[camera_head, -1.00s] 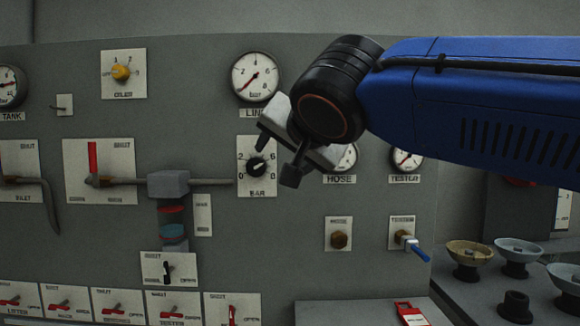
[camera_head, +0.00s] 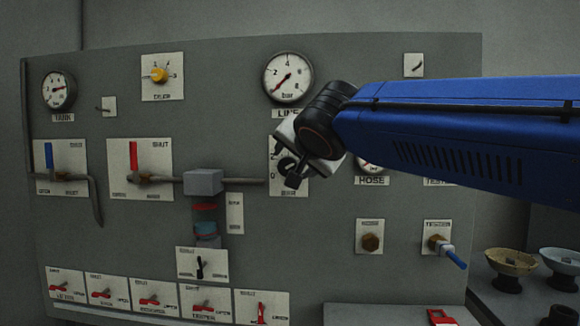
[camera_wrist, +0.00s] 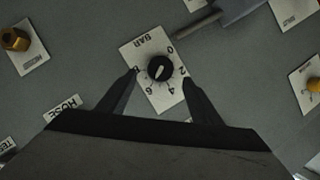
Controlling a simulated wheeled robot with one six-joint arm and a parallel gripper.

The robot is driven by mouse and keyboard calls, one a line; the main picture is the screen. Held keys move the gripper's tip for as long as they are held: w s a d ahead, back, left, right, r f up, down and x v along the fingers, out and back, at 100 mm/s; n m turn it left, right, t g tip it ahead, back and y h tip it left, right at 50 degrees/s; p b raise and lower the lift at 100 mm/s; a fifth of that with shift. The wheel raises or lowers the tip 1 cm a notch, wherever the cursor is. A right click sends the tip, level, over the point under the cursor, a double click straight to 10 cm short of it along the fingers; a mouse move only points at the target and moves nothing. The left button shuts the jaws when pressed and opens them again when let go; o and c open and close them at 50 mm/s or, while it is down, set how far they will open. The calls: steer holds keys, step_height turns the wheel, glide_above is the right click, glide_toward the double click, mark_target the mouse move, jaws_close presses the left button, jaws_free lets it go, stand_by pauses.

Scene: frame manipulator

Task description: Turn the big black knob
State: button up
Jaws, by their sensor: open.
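The big black knob (camera_wrist: 160,69) sits on a white BAR dial plate (camera_wrist: 150,93) with numbers around it. A white line marks the knob's face. In the head view the knob (camera_head: 287,165) and its plate (camera_head: 275,185) are partly hidden by my gripper (camera_head: 285,168). In the wrist view my gripper (camera_wrist: 160,78) is open and empty. Its two dark fingers point at the plate, one tip on each side of the knob in the picture. I cannot tell how much gap is left in depth, or whether a finger touches.
A LINE gauge (camera_head: 288,77) is above the knob. A horizontal pipe (camera_head: 243,181) ends left of the plate. The HOSE gauge (camera_head: 369,166) is partly behind my arm. A brass fitting (camera_head: 371,243) and a blue-handled valve (camera_head: 447,250) are lower right.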

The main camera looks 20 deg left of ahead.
mark_target(288, 166)
steer(key=x, duration=0.5)
steer(key=shift+w+a+f, duration=0.15)
steer(key=shift+w, duration=0.1)
steer(key=c, duration=1.1)
